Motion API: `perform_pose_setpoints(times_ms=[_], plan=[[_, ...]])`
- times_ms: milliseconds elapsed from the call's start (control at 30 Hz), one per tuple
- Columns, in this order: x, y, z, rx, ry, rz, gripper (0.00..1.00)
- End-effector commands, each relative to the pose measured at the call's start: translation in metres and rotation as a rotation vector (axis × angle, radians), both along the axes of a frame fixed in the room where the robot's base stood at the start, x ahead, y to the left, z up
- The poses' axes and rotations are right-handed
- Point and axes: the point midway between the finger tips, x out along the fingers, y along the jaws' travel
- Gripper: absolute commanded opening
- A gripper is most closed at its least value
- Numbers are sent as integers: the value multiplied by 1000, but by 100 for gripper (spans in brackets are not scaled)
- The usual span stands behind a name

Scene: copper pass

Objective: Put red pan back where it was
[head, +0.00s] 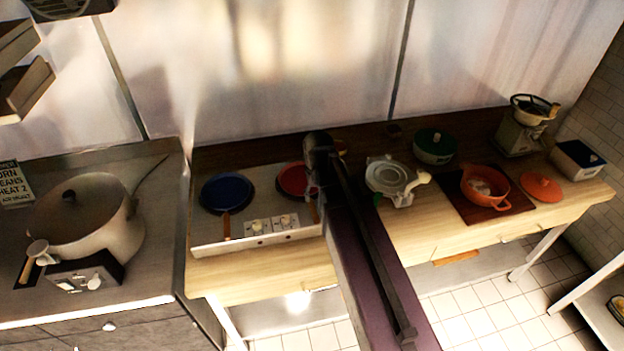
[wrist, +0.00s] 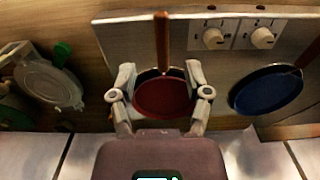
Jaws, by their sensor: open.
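The red pan (head: 290,179) sits on the right side of a steel two-burner cooktop (head: 262,190). My arm hides part of it in the head view. In the wrist view the red pan (wrist: 163,98) lies between the spread fingers of my gripper (wrist: 160,72), its brown handle pointing up past the fingertips. The fingers are open on either side of the pan. I cannot tell if they touch it. My gripper is not clearly visible in the head view.
A blue pan (head: 227,192) rests on the cooktop's left side. A large pot (head: 85,220) stands on the left counter. Right of my arm are a grey metal press (head: 388,176), a green pot (head: 434,147), an orange pot (head: 484,186) and an orange lid (head: 541,188).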

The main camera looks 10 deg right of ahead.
Motion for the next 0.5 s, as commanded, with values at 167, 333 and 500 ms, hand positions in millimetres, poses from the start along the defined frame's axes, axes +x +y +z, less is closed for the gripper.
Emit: perform_pose_setpoints(times_ms=[167, 333, 500], plan=[[-62, -1, 0, -2, 2, 0, 63], [-78, -1, 0, -2, 2, 0, 63], [-77, -1, 0, -2, 3, 0, 63]])
